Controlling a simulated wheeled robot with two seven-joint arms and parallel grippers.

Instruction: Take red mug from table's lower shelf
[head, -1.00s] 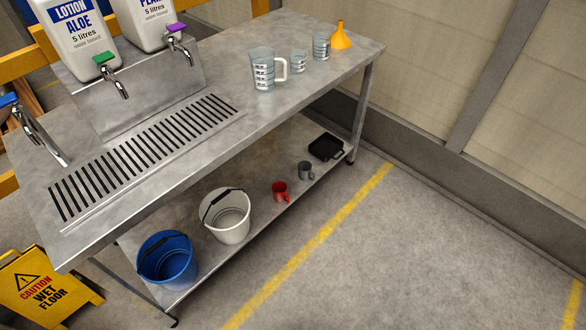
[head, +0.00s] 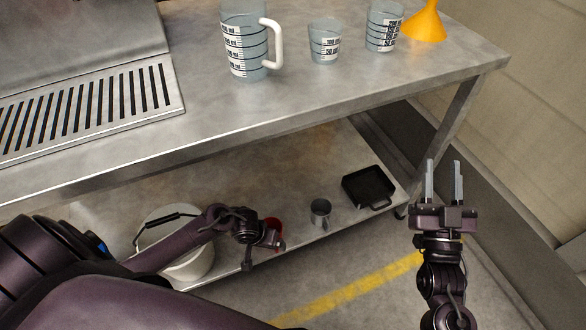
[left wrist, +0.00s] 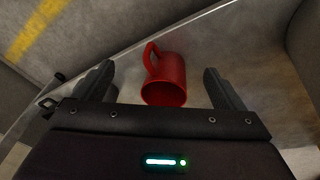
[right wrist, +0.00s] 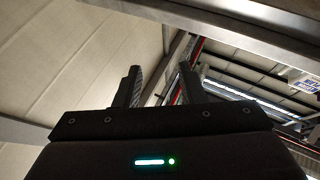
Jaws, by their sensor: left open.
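The red mug (head: 275,228) stands on the table's lower shelf (head: 240,185), partly hidden in the head view by my left gripper (head: 272,240). In the left wrist view the red mug (left wrist: 166,80) lies between and beyond the two fingertips of my left gripper (left wrist: 165,80). The fingers are apart and I see no contact with the mug. Its handle points up and to the left in that view. My right gripper (head: 443,170) is open and empty, right of the table, fingers pointing up. The right wrist view shows its fingers (right wrist: 160,85) apart with nothing between them.
On the lower shelf, a white bucket (head: 185,262) is left of the mug; a grey mug (head: 320,212) and black tray (head: 369,187) are to its right. The tabletop edge (head: 250,127) overhangs the shelf. Measuring jugs and an orange funnel (head: 425,22) stand on top.

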